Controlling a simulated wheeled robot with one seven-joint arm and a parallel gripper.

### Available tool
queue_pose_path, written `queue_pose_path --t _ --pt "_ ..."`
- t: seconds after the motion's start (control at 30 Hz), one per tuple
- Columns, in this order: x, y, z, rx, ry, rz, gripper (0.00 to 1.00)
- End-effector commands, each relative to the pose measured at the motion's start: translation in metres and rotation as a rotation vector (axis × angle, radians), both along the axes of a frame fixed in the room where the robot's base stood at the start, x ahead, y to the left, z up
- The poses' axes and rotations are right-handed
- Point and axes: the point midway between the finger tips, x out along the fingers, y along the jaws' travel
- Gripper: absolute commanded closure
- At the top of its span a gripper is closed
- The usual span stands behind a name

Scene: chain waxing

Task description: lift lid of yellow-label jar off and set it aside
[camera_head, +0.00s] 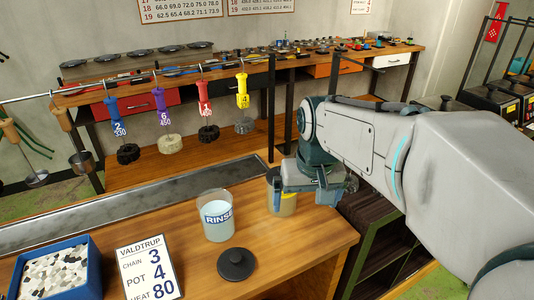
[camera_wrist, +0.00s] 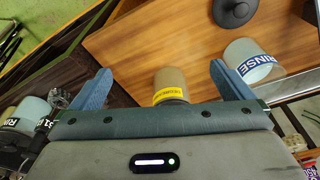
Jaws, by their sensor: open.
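The yellow-label jar (camera_head: 283,204) stands on the wooden bench near its right end, partly hidden behind my gripper (camera_head: 310,190). In the wrist view the tan jar (camera_wrist: 170,78) with its yellow label (camera_wrist: 168,95) shows between the two spread blue fingers of my gripper (camera_wrist: 161,82). My gripper is open and empty. A dark edge shows at the label end of the jar, but the gripper body hides most of it, so I cannot tell clearly how the lid sits.
A RINSE jar (camera_head: 217,216) without a lid stands left of the yellow-label jar. A round black lid with a knob (camera_head: 236,264) lies on the bench in front. A sign (camera_head: 148,268) and a blue bin (camera_head: 88,286) stand at the left. Bare bench (camera_head: 300,248) lies front right.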

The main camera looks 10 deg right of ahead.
Motion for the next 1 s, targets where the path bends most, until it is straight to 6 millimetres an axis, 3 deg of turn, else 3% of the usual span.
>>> queue_pose_path --t 0.1,0.3,0.5,0.73,1.0 --pt "0.049 0.004 0.031 0.004 0.045 0.002 0.00" --pt "0.120 0.006 0.061 0.003 0.113 -0.012 0.00" --pt "0.165 0.004 0.072 -0.001 0.157 -0.028 0.00" --pt "0.181 0.004 0.066 -0.003 0.177 -0.033 0.00" --pt "0.180 0.004 0.015 -0.003 0.177 -0.033 0.00"
